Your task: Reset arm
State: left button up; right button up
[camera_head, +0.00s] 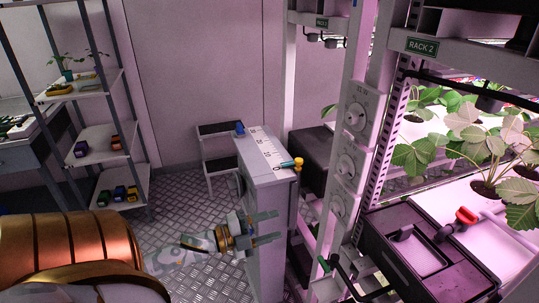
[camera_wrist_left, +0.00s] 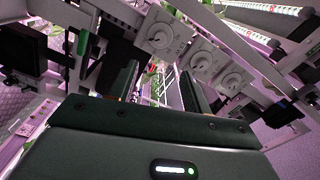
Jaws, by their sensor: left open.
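My left gripper (camera_head: 266,229) is in the lower middle of the head view, in front of the side of a narrow grey cabinet (camera_head: 268,200). Its two fingers are apart and nothing is between them. In the left wrist view, the two dark fingers (camera_wrist_left: 160,85) also stand apart, with rack parts seen between and beyond them. My copper-coloured left arm (camera_head: 65,245) fills the lower left of the head view. My right gripper does not show.
A rack with white dials (camera_head: 357,117) and a "RACK 2" sign (camera_head: 422,46) stands right, with leafy plants (camera_head: 470,140) and a black box (camera_head: 425,255). Shelves (camera_head: 100,130) stand left. Metal floor (camera_head: 175,215) is open between.

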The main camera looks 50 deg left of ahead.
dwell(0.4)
pick_arm(q)
jog(key=s+a+f+n+g+y, duration=0.2)
jog(key=a+f+n+y, duration=0.15)
jog(key=f, duration=0.45)
jog(key=s+a+f+n+g+y, duration=0.1)
jog(key=s+a+f+n+y, duration=0.25)
jog(key=f, duration=0.45)
jog(key=s+f+n+g+y, duration=0.2)
jog(key=s+f+n+g, duration=0.2)
jog(key=s+f, duration=0.6)
jog(key=s+d+f+n+g, duration=0.2)
jog(key=s+d+f+g, duration=0.15)
jog(key=s+f, duration=0.35)
jog(key=s+d+f+n+g, duration=0.2)
jog(key=s+d+f+g, duration=0.15)
jog(key=s+f, duration=0.4)
jog(key=s+d+f+g+h, duration=0.1)
jog(key=s+d, duration=0.3)
jog(key=d, duration=0.3)
jog(key=s+d+f+g+h, duration=0.1)
jog(key=s+d+f, duration=0.1)
jog(key=d, duration=0.5)
jog(key=shift+s+d+f, duration=0.3)
jog(key=shift+s+d, duration=0.05)
jog(key=shift+s, duration=0.55)
